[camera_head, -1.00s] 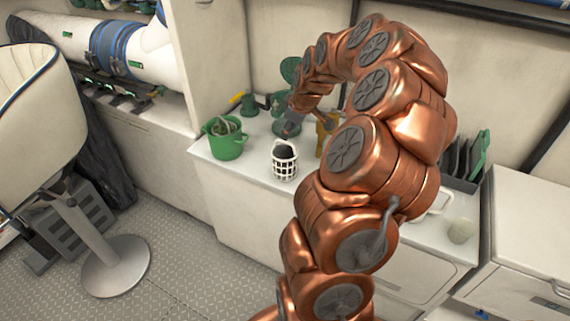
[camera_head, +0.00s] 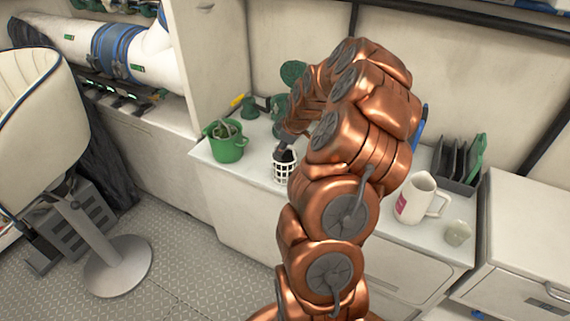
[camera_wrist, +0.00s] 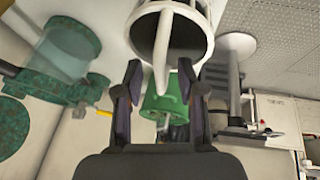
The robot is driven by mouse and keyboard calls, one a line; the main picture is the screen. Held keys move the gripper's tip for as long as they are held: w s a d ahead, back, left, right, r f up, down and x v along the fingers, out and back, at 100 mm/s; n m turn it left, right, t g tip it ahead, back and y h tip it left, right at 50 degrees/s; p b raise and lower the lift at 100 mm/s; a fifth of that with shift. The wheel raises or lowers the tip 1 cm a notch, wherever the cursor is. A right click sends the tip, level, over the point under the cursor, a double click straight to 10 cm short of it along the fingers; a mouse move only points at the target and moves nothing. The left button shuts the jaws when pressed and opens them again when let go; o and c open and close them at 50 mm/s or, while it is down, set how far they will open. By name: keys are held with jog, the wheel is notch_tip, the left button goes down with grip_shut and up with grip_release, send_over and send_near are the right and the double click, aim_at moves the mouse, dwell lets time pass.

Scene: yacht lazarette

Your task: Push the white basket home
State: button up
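The white basket (camera_head: 284,171) is a small round basket with lattice sides, upright on the white counter (camera_head: 245,178) near its front edge. Something dark shows at its top. My gripper (camera_head: 288,141) is low at the basket's top and back side, with its fingertips hard to make out there. In the wrist view, my gripper (camera_wrist: 160,70) is open, its two dark fingers apart. The basket (camera_wrist: 138,30) fills the top centre of that view, just beyond the fingertips, with a pale upright strip of it in line with the gap. I cannot tell whether the fingers touch it.
A green pot (camera_head: 227,142) stands left of the basket and also shows in the wrist view (camera_wrist: 165,97). Green fittings (camera_head: 250,108) stand behind. A white jug (camera_head: 416,198), a small pale cup (camera_head: 457,233) and a dark rack (camera_head: 458,160) are to the right.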

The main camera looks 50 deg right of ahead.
jog(key=shift+c, duration=0.3)
grip_shut()
dwell(0.4)
